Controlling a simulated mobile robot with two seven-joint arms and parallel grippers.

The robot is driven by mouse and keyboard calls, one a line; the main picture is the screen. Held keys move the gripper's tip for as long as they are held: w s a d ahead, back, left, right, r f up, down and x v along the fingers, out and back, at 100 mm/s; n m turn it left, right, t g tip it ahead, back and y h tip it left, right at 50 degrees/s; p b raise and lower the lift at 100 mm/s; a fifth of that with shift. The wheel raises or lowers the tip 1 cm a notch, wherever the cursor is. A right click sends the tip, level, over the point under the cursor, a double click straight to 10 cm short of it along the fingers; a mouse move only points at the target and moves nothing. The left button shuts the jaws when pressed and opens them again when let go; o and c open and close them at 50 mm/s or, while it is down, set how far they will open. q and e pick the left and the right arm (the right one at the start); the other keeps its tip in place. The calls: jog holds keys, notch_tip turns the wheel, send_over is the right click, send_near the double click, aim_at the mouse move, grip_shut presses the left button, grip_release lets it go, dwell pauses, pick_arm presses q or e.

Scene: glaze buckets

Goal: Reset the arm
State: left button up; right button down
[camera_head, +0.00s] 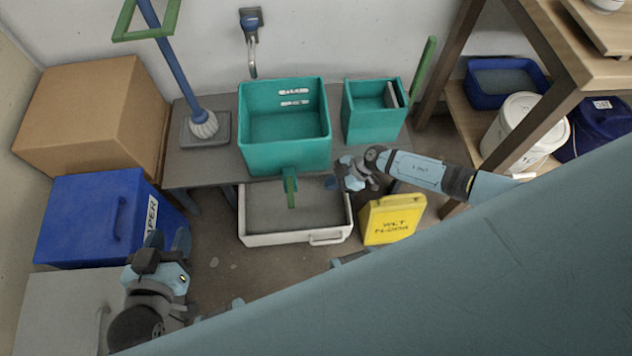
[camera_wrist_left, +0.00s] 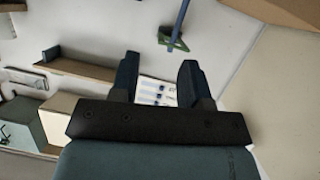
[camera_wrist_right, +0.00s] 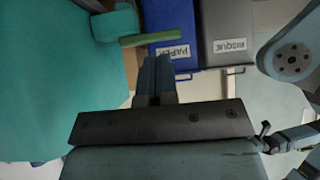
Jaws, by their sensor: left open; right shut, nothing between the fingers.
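My left gripper (camera_head: 168,240) is at the lower left in the head view, in front of the blue paper box (camera_head: 95,218). In the left wrist view its two fingers (camera_wrist_left: 160,75) stand apart with nothing between them. My right arm reaches in from the right in the head view. Its gripper (camera_head: 334,182) is just right of the green-handled spout below the teal sink tub (camera_head: 285,140), above the white tray's right side (camera_head: 345,225). In the right wrist view its fingers (camera_wrist_right: 155,75) are together and empty.
A smaller teal bin (camera_head: 372,115), a mop with a blue handle (camera_head: 180,65), a cardboard box (camera_head: 95,115) and a wooden shelf (camera_head: 530,120) with buckets surround the area. Bare floor (camera_head: 225,265) shows near the tray.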

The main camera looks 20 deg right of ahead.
pick_arm(q)
jog(key=shift+s+a+f+g+y+p, duration=0.2)
jog(key=shift+s+a+f+g, duration=0.1)
jog(key=shift+f, duration=0.15)
jog(key=shift+s+a+f+g+y+p, duration=0.15)
jog(key=shift+s+a+f+g, duration=0.1)
jog(key=shift+f, duration=0.2)
pick_arm(e)
jog(key=shift+v, duration=1.55)
